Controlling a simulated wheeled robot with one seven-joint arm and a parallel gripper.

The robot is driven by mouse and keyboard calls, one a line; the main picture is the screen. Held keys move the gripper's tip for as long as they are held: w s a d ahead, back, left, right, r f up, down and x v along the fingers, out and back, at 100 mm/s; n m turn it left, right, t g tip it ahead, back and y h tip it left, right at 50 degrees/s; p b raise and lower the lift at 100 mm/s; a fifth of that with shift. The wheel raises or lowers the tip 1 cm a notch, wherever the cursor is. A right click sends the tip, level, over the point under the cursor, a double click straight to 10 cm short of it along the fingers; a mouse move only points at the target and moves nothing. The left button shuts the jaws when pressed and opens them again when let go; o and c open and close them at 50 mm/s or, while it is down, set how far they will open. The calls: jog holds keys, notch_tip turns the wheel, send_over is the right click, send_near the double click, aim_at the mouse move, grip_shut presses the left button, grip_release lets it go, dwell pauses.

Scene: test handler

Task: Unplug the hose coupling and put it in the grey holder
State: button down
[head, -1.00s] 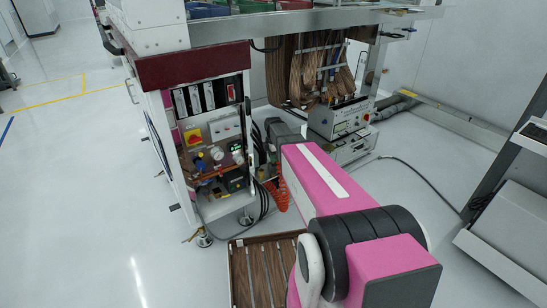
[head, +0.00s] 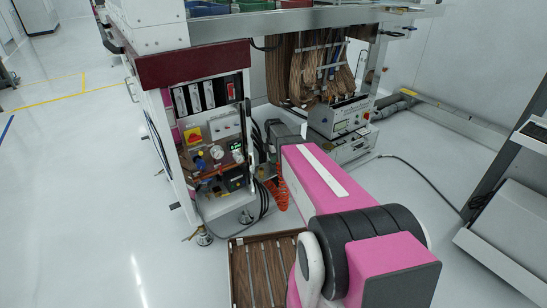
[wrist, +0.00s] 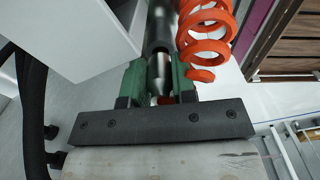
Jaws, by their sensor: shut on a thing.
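In the wrist view, my gripper (wrist: 159,80) has its green fingers closed around a shiny metal hose coupling (wrist: 159,66). A darker grey cylinder (wrist: 160,28) lies in line with the coupling, beyond the fingertips. I cannot tell whether it is part of the coupling, a socket or the holder. An orange coiled hose (wrist: 207,30) hangs close to the right of the fingers. It also shows in the head view (head: 281,195), below my arm, beside the cabinet. The fingertips are hidden in the head view. I cannot clearly pick out the grey holder.
The open cabinet (head: 214,150) with gauges and wiring stands left of my arm. Dark cables (wrist: 33,115) run at the wrist view's left edge. A brown slatted tray (head: 238,275) lies on the floor. Instrument boxes (head: 340,120) stand behind. Floor at the left is clear.

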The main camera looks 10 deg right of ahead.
jog(key=shift+f, duration=0.65)
jog(key=c, duration=0.8)
grip_release()
jog(key=shift+c, duration=0.2)
notch_tip(320, 180, up, 11)
jog(key=shift+f, duration=0.1)
jog(key=s+f+m, duration=0.3)
jog(key=s+m, duration=1.6)
jog(key=s, duration=0.4)
jog(key=shift+s+a+m, duration=0.15)
jog(key=shift+s+m, duration=0.15)
jog(key=shift+s, duration=0.1)
